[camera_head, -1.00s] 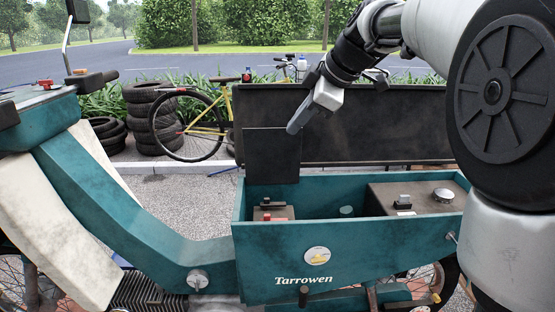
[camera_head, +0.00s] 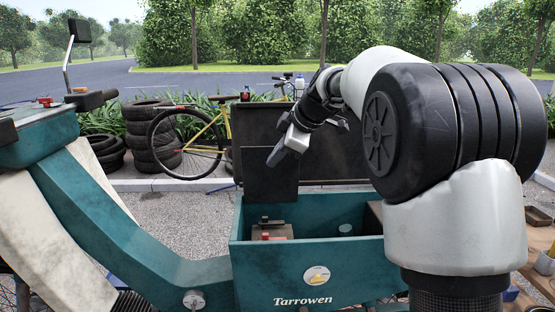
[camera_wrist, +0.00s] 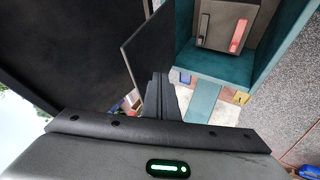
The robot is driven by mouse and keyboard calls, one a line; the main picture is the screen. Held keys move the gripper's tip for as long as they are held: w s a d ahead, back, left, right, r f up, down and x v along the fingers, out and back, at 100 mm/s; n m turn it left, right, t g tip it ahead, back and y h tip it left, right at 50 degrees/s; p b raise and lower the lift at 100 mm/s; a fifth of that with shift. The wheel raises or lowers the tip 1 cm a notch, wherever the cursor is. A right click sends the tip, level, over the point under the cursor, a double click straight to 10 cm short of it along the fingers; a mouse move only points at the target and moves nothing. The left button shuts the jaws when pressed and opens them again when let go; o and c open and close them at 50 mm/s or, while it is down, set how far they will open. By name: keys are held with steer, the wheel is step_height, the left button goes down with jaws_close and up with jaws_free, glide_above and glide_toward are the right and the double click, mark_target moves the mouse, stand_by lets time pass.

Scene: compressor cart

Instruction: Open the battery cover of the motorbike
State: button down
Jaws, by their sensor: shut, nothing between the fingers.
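The teal motorbike body (camera_head: 112,222) has an open box (camera_head: 275,270) marked Tarrowen. At the box's left end a small black battery cover (camera_head: 262,185) stands raised, and the wrist view also shows it (camera_wrist: 144,45) upright with a gap to the large lid. The battery (camera_head: 284,231) lies uncovered below, with a red terminal and a dark one; it also shows in the wrist view (camera_wrist: 222,25). My gripper (camera_head: 271,161) is shut and empty, pointing down-left in front of the cover's upper part. Its fingers (camera_wrist: 160,90) overlap the cover's lower edge in the wrist view; contact cannot be told.
The large black lid (camera_head: 330,150) stands open behind the box. My arm hides the box's right part. A mirror (camera_head: 79,31) rises at the left. Stacked tyres (camera_head: 153,138) and a yellow bicycle (camera_head: 205,138) stand behind, beyond open gravel.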

steer(key=shift+w+r, duration=0.15)
steer(key=w+r+g+p, duration=0.1)
steer(key=w+p, duration=0.1)
steer(key=p, duration=0.5)
steer(key=shift+w+r, duration=0.15)
steer(key=w+p, duration=0.2)
steer(key=w, duration=0.1)
steer(key=w+p, duration=0.1)
steer(key=shift+w+f, duration=0.35)
